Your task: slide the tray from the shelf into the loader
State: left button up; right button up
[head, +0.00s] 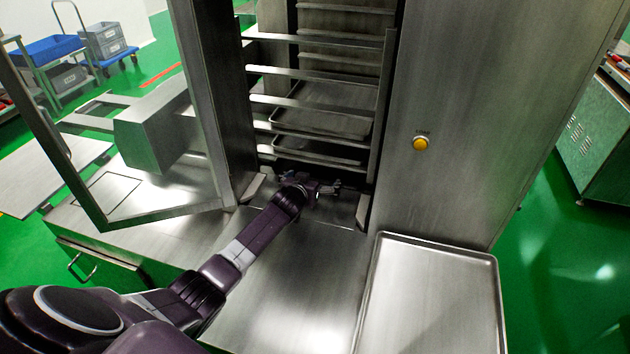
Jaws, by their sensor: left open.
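A flat, empty metal tray (430,300) with a raised rim lies at the lower right, its near end cut off by the picture's edge. The surface beneath it is hidden. The loader (388,110) is the tall steel bay at the centre, with side rails; two trays sit in its lower levels, the upper one (325,122) above the lower one (320,150). My left gripper (330,188) is open and empty at the foot of the loader, below these trays and left of the large tray, apart from it. My right gripper is out of view.
A bare steel worktop (300,280) lies left of the large tray, under my left arm. An open framed door (150,212) stands left of the loader. A steel panel with a yellow button (420,144) rises on the right. Carts stand far left.

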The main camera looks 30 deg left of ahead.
pick_arm(q)
jog(key=shift+w+a+b, duration=0.2)
jog(key=shift+w+b, duration=0.1)
jog(key=shift+w, duration=0.3)
jog(key=shift+s+d+r+p, duration=0.1)
jog(key=shift+s+r+p, duration=0.1)
jog(key=shift+r+p, duration=0.65)
jog(key=s+p, duration=0.2)
jog(key=shift+s+d+p, duration=0.35)
jog(key=shift+s+p, duration=0.05)
jog(key=shift+s+d+f+p, duration=0.1)
jog(key=shift+s+d+p, duration=0.1)
jog(key=shift+s+p, duration=0.45)
jog(key=shift+s+d+p, duration=0.15)
jog(key=shift+s+p, duration=0.2)
jog(key=shift+s, duration=0.5)
jog(key=shift+s+p, duration=0.2)
jog(key=shift+p, duration=0.15)
jog(key=p+v, duration=0.4)
jog(key=v, duration=0.1)
jog(key=f+p+v, duration=0.1)
jog(key=p+v, duration=0.3)
jog(key=v, duration=0.1)
jog(key=s+f+p+v, duration=0.1)
jog(key=p+v, duration=0.3)
jog(key=v, duration=0.2)
jog(key=shift+d, duration=0.25)
jog(key=shift+s+f, duration=0.1)
